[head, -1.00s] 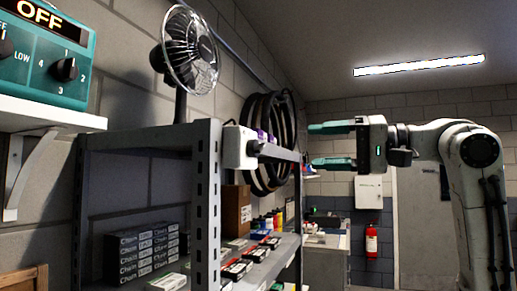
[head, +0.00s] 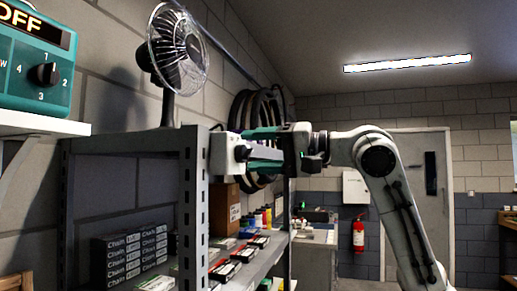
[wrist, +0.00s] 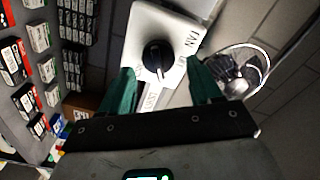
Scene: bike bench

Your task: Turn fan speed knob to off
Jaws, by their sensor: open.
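The fan speed knob is a black round knob (wrist: 157,56) with a white pointer mark, on a white box (head: 222,153) at the front corner of the shelf unit. In the wrist view the box is marked FAN, and the pointer mark faces down the picture. The smaller labels around the knob are too blurred to read surely. My gripper (head: 247,145) is open, with its green fingers pointing at the box. In the wrist view the fingertips (wrist: 160,68) are on either side of the knob; contact cannot be told. The head view largely hides the knob behind the fingers.
A desk fan (head: 178,50) stands on top of the grey shelf unit (head: 190,215), close behind the box. A teal control box with a numbered knob (head: 44,74) sits on a wall shelf at left.

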